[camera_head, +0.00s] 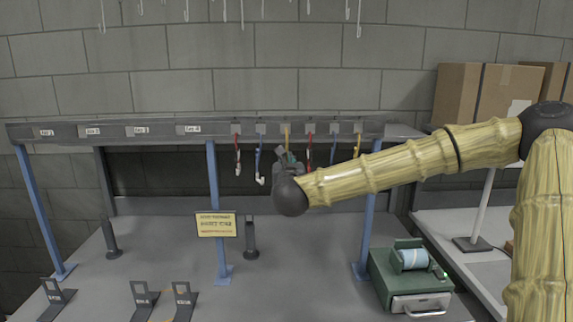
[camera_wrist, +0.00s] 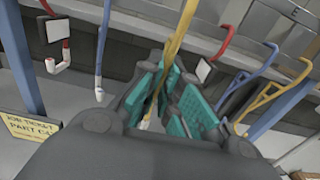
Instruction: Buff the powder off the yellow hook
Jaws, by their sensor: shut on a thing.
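A yellow hook (camera_head: 287,133) hangs from the rail, third in the row of coloured hooks. In the wrist view the yellow hook (camera_wrist: 181,30) runs down between my teal finger pads. My gripper (camera_head: 285,157) is at its lower part in the head view. In the wrist view my gripper (camera_wrist: 166,97) is closed around the shaft, with pads on both sides. The hook's lower end shows pale between the pads, partly hidden. I cannot make out powder on it. Another yellow hook (camera_head: 357,141) hangs at the right end of the row; it also shows in the wrist view (camera_wrist: 262,101).
A red hook (camera_head: 237,150) and a blue hook (camera_head: 258,160) hang left of my gripper; another red hook (camera_head: 309,145) is close on its right. A blue post (camera_head: 218,220) carries a yellow sign (camera_head: 216,225). A green device (camera_head: 412,277) stands front right.

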